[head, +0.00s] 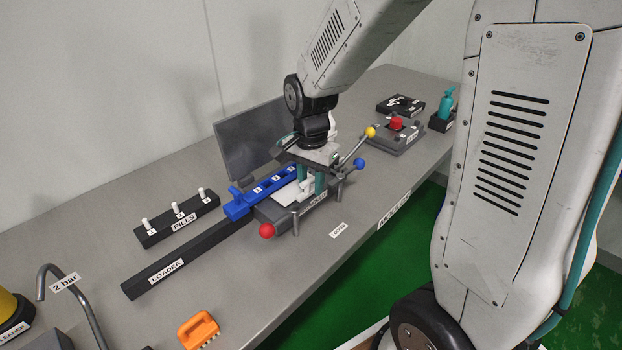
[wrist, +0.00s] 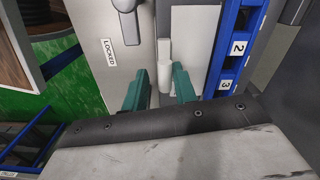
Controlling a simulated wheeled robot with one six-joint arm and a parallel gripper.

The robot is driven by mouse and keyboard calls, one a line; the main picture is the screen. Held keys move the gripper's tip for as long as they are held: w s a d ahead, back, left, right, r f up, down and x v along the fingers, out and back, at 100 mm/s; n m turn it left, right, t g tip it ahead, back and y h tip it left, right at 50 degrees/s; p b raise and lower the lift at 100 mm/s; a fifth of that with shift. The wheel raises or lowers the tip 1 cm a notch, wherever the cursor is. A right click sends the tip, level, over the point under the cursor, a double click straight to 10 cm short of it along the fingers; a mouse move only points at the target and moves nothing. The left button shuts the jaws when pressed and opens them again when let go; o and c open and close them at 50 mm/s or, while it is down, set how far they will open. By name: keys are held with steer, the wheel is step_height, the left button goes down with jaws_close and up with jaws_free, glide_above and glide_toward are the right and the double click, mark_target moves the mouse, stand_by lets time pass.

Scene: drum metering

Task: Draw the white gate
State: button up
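The white gate (head: 285,195) is a pale flat plate set in the grey metering unit (head: 268,212), with a small upright white handle. In the wrist view, the handle (wrist: 164,75) stands between the two teal fingers of my gripper (wrist: 161,88). In the head view, my gripper (head: 311,182) points down over the unit, with its fingers at the gate's handle. The fingers look open, with a narrow gap beside the handle on the left. Whether the right finger touches it is unclear.
A blue numbered slide (head: 262,190) runs along the gate's far side. Levers with red (head: 267,231), yellow (head: 370,132) and blue (head: 359,163) knobs stand around the unit. The pills rack (head: 178,220) and black loader rail (head: 187,262) are to the left.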

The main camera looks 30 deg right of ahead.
mark_target(310, 181)
steer(key=shift+a, duration=0.1)
stand_by(0.3)
steer(key=shift+w+r, duration=0.1)
steer(key=shift+r, duration=0.35)
step_height(310, 181, up, 7)
steer(key=shift+f, duration=0.1)
stand_by(0.3)
steer(key=shift+n, duration=0.4)
steer(key=s+r+n, duration=0.2)
steer(key=s+n, duration=0.2)
steer(key=s, duration=0.3)
steer(key=s+a+r+n+t, duration=0.1)
steer(key=s+r+n, duration=0.1)
steer(key=s, duration=0.5)
steer(key=s+r+n, duration=0.2)
steer(key=s+n, duration=0.3)
steer(key=s, duration=0.2)
steer(key=shift+s+a+r+n, duration=0.25)
steer(key=shift+a+r+n, duration=0.05)
